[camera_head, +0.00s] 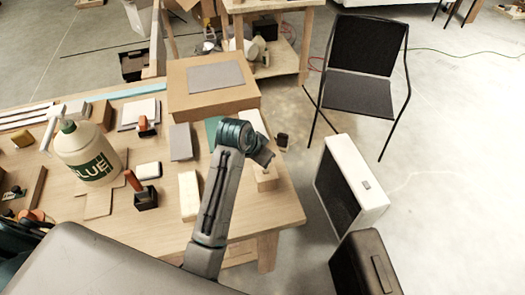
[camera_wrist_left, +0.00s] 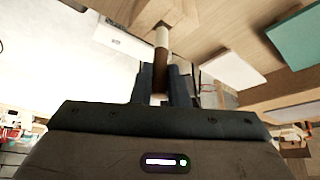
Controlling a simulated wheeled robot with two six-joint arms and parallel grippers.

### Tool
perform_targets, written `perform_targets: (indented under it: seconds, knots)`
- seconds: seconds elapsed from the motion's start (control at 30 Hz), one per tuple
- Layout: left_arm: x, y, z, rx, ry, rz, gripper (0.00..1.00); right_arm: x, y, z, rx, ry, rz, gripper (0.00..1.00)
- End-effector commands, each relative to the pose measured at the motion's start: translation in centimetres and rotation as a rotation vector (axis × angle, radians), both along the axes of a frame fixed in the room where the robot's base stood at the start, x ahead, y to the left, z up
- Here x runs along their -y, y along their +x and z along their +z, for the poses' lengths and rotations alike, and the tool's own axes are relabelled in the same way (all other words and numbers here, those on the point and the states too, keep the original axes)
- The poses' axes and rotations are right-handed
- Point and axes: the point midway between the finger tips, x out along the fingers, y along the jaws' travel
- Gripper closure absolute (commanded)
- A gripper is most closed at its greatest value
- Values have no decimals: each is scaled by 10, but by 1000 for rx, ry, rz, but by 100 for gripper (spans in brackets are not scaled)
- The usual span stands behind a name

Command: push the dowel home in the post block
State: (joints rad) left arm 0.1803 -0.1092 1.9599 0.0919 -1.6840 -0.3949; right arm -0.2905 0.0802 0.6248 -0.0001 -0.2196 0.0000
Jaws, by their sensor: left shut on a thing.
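The post block (camera_head: 266,180) is a pale wooden block near the right edge of the workbench (camera_head: 240,208). In the left wrist view the block (camera_wrist_left: 150,10) fills the top middle. The dowel (camera_wrist_left: 161,62), brown near my fingers and pale toward the block, points at the block's face. Its pale end meets the block; how deep it sits is hidden. My left gripper (camera_wrist_left: 160,88) is shut on the dowel's brown part. In the head view my left gripper (camera_head: 263,158) is over the block, and it hides the dowel. My right gripper is not in view.
A glue bottle (camera_head: 88,155), a cardboard box (camera_head: 210,95), a pale wood strip (camera_head: 189,195) and a green sheet (camera_head: 212,130) are on the bench. Past its right edge are a white-framed case (camera_head: 360,180), a black case (camera_head: 368,265) and a chair (camera_head: 362,95).

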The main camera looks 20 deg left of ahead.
Motion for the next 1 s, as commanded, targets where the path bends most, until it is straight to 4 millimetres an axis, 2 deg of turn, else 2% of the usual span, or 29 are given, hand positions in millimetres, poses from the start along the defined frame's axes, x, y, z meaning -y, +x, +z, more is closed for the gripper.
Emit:
perform_targets:
  seconds: [0.17, 0.33, 0.47, 1.0]
  knots:
    - [0, 0, -16, -1, 0, 0, 100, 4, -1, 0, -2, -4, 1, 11]
    - [0, 0, -25, 0, 0, 0, 100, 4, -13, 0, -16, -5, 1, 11]
    - [0, 0, -28, 0, 0, -1, 100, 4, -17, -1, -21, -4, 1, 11]
    - [0, 0, -28, 1, 0, -1, 100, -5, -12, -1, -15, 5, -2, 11]
